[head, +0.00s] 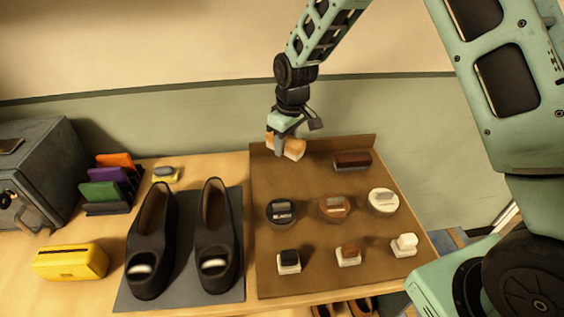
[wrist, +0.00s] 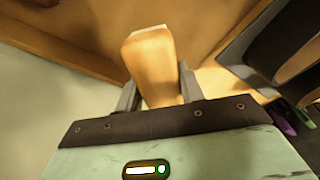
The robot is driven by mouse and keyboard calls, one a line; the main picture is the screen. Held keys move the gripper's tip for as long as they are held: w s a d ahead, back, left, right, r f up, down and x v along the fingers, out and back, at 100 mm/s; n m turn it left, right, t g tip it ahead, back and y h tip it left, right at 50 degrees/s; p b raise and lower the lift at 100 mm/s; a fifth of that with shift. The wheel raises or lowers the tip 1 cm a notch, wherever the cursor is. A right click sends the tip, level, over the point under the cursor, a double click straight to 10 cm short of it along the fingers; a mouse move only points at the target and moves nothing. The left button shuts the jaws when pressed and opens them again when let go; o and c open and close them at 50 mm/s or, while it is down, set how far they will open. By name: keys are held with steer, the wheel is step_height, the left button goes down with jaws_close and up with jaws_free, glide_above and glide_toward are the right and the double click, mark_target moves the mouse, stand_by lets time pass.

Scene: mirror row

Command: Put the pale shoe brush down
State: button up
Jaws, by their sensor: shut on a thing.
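My gripper (head: 283,150) is shut on the pale shoe brush (head: 293,148), a light wooden block. It is over the back left corner of the brown board (head: 310,180). I cannot tell whether the brush touches the board or hangs just above it. In the wrist view the brush (wrist: 152,65) sticks out from between the two fingers (wrist: 158,88), and its bristles are not clearly seen. A dark red-brown brush (head: 352,160) lies on the board to the right of my gripper.
Round tins (head: 282,211) and small daubers (head: 348,254) stand in rows on the board. Its back edge has a raised lip (head: 340,142). Left are black shoes (head: 152,240) on a grey mat (head: 185,291), a yellow box (head: 70,262), a sponge (head: 166,174), colored folders (head: 108,185) and a safe (head: 38,170).

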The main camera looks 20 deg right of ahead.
mark_target(284, 173)
step_height(284, 173, down, 8)
steer(key=shift+f+p, duration=0.1)
steer(key=shift+p, duration=0.85)
steer(key=shift+s, duration=0.1)
steer(key=shift+f, duration=0.2)
steer(key=o, duration=1)
steer(key=shift+r, duration=0.1)
steer(key=shift+o, duration=0.2)
